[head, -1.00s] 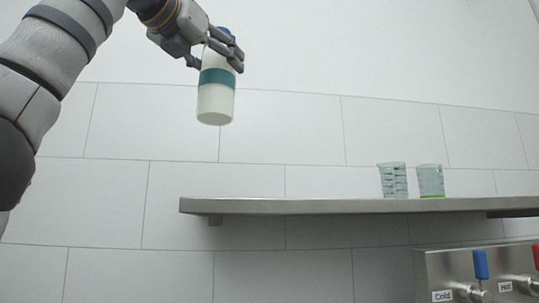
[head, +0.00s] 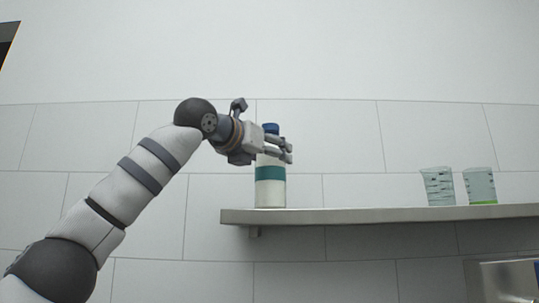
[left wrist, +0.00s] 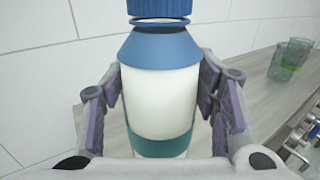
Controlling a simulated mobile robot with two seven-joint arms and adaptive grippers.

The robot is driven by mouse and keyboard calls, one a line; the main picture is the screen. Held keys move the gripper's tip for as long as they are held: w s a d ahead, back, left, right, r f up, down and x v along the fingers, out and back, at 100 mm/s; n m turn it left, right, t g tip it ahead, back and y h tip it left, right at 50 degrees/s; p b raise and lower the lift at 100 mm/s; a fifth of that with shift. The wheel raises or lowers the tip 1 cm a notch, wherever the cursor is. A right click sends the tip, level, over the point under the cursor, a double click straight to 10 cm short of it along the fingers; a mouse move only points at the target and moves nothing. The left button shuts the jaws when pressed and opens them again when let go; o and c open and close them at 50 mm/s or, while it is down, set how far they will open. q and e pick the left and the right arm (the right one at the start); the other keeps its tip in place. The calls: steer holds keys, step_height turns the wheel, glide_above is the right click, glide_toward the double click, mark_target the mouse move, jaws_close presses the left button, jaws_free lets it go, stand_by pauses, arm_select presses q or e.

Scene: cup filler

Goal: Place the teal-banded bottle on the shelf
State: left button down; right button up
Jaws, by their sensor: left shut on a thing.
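The teal-banded bottle (head: 270,190) is white with a blue cap and a teal band. It is upright at the left end of the metal shelf (head: 350,215), and its base appears to meet the shelf top. My left gripper (head: 278,152) is shut on the bottle's upper part, above the band. In the left wrist view the bottle (left wrist: 160,95) stands between the two fingers of the gripper (left wrist: 165,110), with its blue shoulder and cap toward the top. My right gripper is in neither view.
Two clear beakers stand at the right on the shelf: a plain one (head: 438,187) and one with a green base (head: 481,186). The shelf between bottle and beakers is clear. A metal dispenser (head: 505,280) shows at lower right. A tiled wall is behind.

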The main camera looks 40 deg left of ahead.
arm_select(q)
steer(key=shift+s+d, duration=0.15)
steer(key=shift+f, duration=0.1)
steer(key=c, duration=0.6)
jaws_free()
steer(key=s+d, duration=0.1)
steer(key=s, duration=1)
steer(key=shift+s+d, duration=0.35)
steer(key=shift+s, duration=0.05)
